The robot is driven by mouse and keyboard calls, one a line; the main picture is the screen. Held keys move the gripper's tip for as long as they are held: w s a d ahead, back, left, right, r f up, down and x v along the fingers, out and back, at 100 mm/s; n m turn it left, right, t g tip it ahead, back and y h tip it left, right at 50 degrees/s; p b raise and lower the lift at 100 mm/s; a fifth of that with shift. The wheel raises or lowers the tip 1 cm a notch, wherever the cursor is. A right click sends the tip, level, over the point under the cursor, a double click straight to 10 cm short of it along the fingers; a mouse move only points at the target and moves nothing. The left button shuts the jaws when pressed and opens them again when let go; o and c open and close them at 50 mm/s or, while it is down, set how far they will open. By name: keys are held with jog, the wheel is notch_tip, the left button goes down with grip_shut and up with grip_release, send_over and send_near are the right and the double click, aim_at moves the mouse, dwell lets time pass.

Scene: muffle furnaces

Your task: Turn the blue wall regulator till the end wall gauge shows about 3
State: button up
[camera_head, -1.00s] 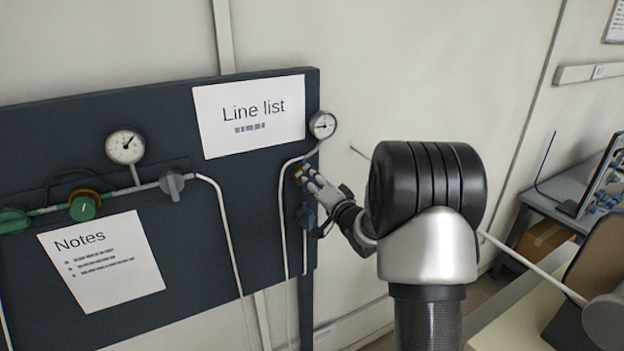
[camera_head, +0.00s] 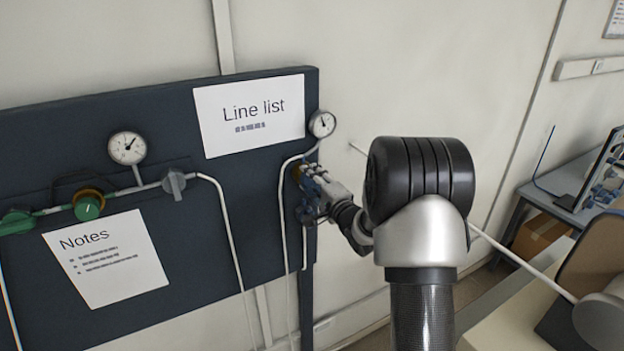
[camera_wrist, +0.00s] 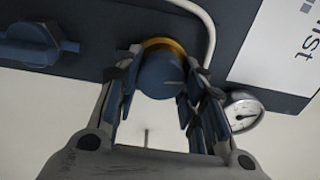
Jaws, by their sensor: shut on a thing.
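The blue regulator (camera_wrist: 160,76) is a round knob with a pale mark and a yellow-orange collar (camera_wrist: 163,45) behind it. In the wrist view my gripper (camera_wrist: 159,70) is shut on it, with one finger on each side. In the head view my gripper (camera_head: 309,178) is at the right end of the dark panel and mostly hides the knob. The end gauge (camera_head: 322,124) is just above, at the panel's right edge. It also shows in the wrist view (camera_wrist: 243,112), right of the fingers. Its needle points roughly upward in the head view; its numbers are too small to read.
A blue valve handle (camera_wrist: 38,43) sits close to the regulator, below it on the panel. A white pipe (camera_head: 234,240), a grey valve (camera_head: 176,183), a green regulator (camera_head: 88,206) and another gauge (camera_head: 127,147) are further left. Open wall lies right of the panel.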

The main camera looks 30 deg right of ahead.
dwell(0.4)
jog(key=o, duration=1.1)
jog(key=shift+s, duration=0.1)
jog(key=s, duration=1.2)
jog(key=shift+d, duration=0.2)
